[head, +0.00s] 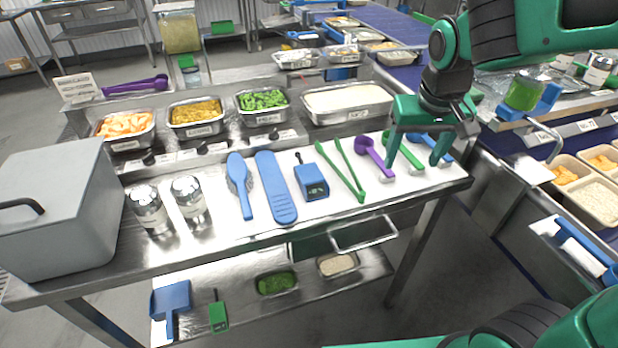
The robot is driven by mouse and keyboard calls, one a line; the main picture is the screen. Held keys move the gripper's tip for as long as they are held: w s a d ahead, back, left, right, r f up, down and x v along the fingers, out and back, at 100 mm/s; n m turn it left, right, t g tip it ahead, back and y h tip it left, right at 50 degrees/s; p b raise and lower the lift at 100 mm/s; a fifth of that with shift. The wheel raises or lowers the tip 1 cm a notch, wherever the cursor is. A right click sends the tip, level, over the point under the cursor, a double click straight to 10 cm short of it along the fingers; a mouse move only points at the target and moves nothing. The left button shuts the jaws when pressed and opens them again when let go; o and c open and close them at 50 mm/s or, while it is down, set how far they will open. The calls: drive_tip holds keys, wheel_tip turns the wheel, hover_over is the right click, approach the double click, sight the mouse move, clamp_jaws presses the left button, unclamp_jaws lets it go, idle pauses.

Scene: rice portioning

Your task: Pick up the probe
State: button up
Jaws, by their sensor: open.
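A blue block-shaped device (311,183) with a small dark display and a thin black stem lies on the white mat in the middle of the steel table; it looks like the probe, though I cannot be sure. My gripper (414,163) is open and empty, with its fingers pointing down over the right end of the mat. It is to the right of the blue device and apart from it. A green scoop (406,153) shows between its fingers; whether they touch it I cannot tell.
Green tongs (345,172) and a purple scoop (374,156) lie between my gripper and the blue device. A blue spatula (275,190) and blue spoon (240,184) lie to its left. Food pans (347,101) line the back. Steel shakers (188,197) and a grey box (60,205) stand left.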

sight(309, 171)
drive_tip(key=w+a+f+n, duration=0.1)
drive_tip(key=a, duration=0.5)
drive_tip(key=w+a+f+n+y, duration=0.1)
drive_tip(key=w+a, duration=0.1)
drive_tip(key=a, duration=0.5)
drive_tip(key=w+a+f+n+t, duration=0.1)
drive_tip(key=w+a, duration=0.1)
drive_tip(key=a, duration=0.5)
drive_tip(key=shift+w+a+f+n+y, duration=0.1)
drive_tip(key=shift+f+n+y, duration=0.2)
drive_tip(key=shift+f+y, duration=0.1)
drive_tip(key=shift+w+x, duration=0.1)
drive_tip(key=shift+x, duration=1.45)
drive_tip(key=shift+w+x, duration=0.15)
drive_tip(key=shift+x, duration=1.45)
drive_tip(key=shift+r, duration=0.1)
drive_tip(key=c, duration=1.1)
